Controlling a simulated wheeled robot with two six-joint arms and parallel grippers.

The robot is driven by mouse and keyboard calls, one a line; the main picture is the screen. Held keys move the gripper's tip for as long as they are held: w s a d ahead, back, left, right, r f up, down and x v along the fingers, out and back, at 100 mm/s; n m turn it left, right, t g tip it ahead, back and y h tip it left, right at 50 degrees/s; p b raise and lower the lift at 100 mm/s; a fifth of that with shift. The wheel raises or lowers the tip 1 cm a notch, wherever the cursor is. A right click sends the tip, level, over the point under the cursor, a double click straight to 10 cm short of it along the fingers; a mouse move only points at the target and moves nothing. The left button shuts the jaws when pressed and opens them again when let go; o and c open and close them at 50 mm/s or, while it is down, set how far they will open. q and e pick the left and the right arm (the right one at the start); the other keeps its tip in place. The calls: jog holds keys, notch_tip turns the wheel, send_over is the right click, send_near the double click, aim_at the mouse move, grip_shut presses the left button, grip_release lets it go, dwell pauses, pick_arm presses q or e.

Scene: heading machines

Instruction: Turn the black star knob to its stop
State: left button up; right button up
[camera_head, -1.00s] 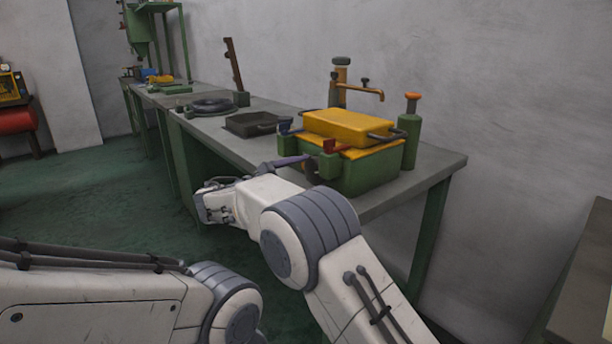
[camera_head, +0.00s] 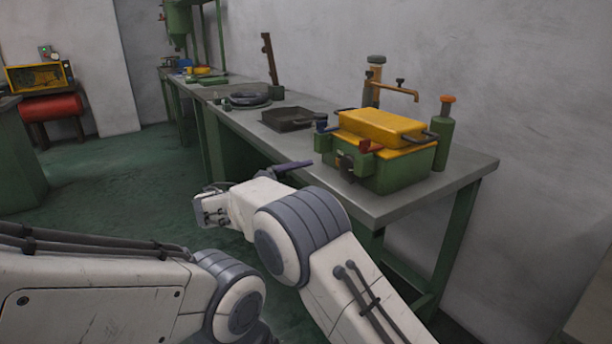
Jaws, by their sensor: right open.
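The black star knob (camera_head: 345,164) looks like a small dark shape on the front face of the green machine box (camera_head: 405,177), at the table's near end. Its lobes are too small to make out. My right arm comes in from the lower right, and its wrist is folded left of the table. My right gripper (camera_head: 304,164) shows as dark purple fingers pointing right, a little left of the knob and apart from it. It is open and seems empty. My left gripper is out of view; only its arm shows at lower left.
A yellow block (camera_head: 381,126) sits on the green box. A green bottle with an orange cap (camera_head: 443,135) and a brass tap (camera_head: 395,90) stand behind. A dark tray (camera_head: 290,118) lies further left on the grey bench (camera_head: 400,204).

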jog(key=shift+s+a, duration=0.2)
jog(key=shift+a, duration=0.25)
jog(key=shift+a, duration=0.15)
